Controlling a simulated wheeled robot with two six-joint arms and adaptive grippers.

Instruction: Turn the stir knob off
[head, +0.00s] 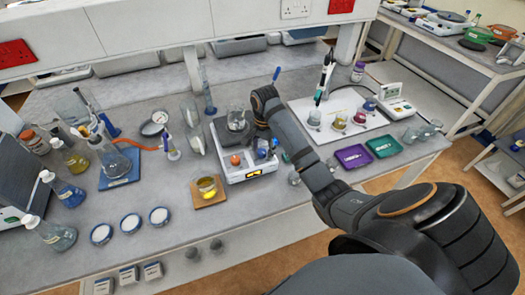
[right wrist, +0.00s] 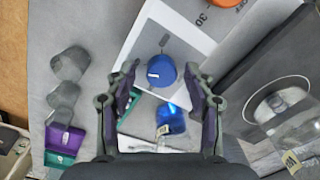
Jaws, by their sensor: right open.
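The hotplate stirrer (head: 248,172) stands mid-bench with a glass beaker (head: 236,118) on its plate. Its front has an orange knob (head: 235,160) and a blue knob (head: 262,153); no label reading "stir" is legible. In the right wrist view the blue knob (right wrist: 161,72) has a white mark on its face and lies between the fingers of my right gripper (right wrist: 160,84). Those fingers are apart, with gaps on both sides of the knob. My left gripper is not in view.
A blue labelled object (right wrist: 171,120) is close below the blue knob in the wrist view. Purple (head: 353,156) and green (head: 384,146) trays lie to the right. Flasks crowd the left bench.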

